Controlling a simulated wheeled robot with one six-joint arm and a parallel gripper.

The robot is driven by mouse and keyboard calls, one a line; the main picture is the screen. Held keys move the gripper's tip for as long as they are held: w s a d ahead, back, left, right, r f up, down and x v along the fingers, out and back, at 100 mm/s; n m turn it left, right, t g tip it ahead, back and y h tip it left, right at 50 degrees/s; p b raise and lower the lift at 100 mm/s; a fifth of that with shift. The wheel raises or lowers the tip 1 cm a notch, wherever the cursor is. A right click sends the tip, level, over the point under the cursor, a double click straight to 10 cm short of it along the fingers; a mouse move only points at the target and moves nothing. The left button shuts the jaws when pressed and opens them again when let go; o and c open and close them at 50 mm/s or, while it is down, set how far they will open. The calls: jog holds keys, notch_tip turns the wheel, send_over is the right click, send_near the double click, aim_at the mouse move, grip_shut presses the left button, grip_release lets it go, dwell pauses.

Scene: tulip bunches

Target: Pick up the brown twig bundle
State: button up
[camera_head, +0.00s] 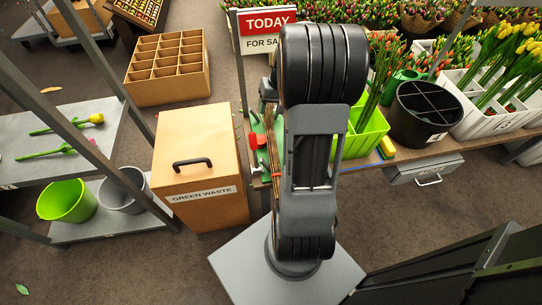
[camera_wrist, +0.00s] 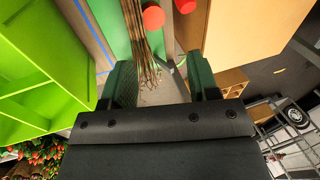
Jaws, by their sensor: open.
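The brown twig bundle (camera_head: 274,155) lies on a green mat (camera_head: 258,128) on the bench in the head view, just left of my arm, which hides part of it. In the wrist view the bundle (camera_wrist: 142,48) runs down from the top edge, and its splayed ends show between the fingers, nearer the left one. My gripper (camera_wrist: 160,68) is open, with one dark green finger on each side of these ends. I cannot tell whether the fingers touch the bundle. In the head view the fingers are not clear behind the arm.
A red-topped item (camera_head: 255,138) lies beside the bundle; two red round ends (camera_wrist: 153,17) show in the wrist view. A bright green divided container (camera_wrist: 35,60) stands close on the left there. The green waste box (camera_head: 200,160) stands left of the bench.

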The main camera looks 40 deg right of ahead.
jog(key=m+b, duration=0.1)
jog(key=b, duration=0.2)
send_near(273, 138)
jog(key=shift+y, duration=0.3)
jog(key=b+x, duration=0.2)
jog(key=x, duration=0.4)
jog(key=shift+d, duration=0.1)
jog(key=shift+b+x, duration=1.8)
jog(key=shift+x, duration=1.25)
jog(key=shift+d, duration=0.15)
jog(key=shift+c, duration=0.4)
